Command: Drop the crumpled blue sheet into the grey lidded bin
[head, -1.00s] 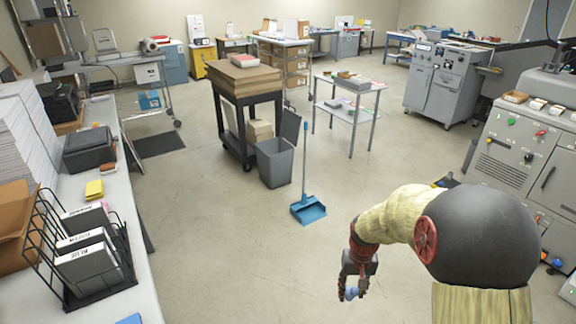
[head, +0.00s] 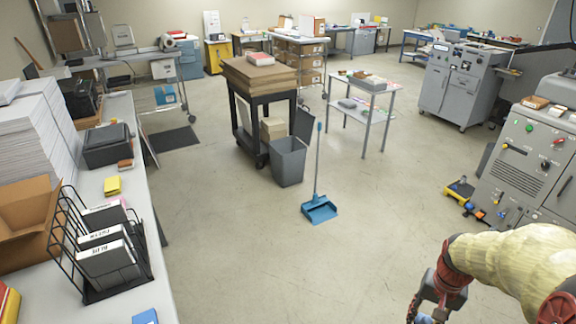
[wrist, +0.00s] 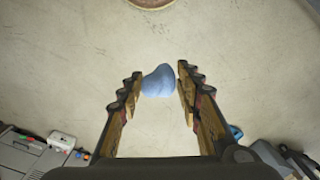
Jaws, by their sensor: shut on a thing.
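The crumpled blue sheet (wrist: 158,80) is a small blue lump between my fingertips in the wrist view. My gripper (wrist: 159,87) is shut on it and holds it above the bare floor. In the head view my gripper (head: 424,312) is at the bottom right edge, with a bit of blue at its tips. The grey bin (head: 288,163) stands upright on the floor near the middle of the head view, well beyond my gripper. Its dark lid (head: 304,126) appears raised at the back. The inside of the bin is mostly hidden.
A blue dustpan (head: 320,209) with an upright handle stands just right of the bin. A black cart (head: 262,98) with stacked boards is behind the bin. A long table (head: 135,215) runs down the left, grey machines (head: 527,150) stand right. Floor between is clear.

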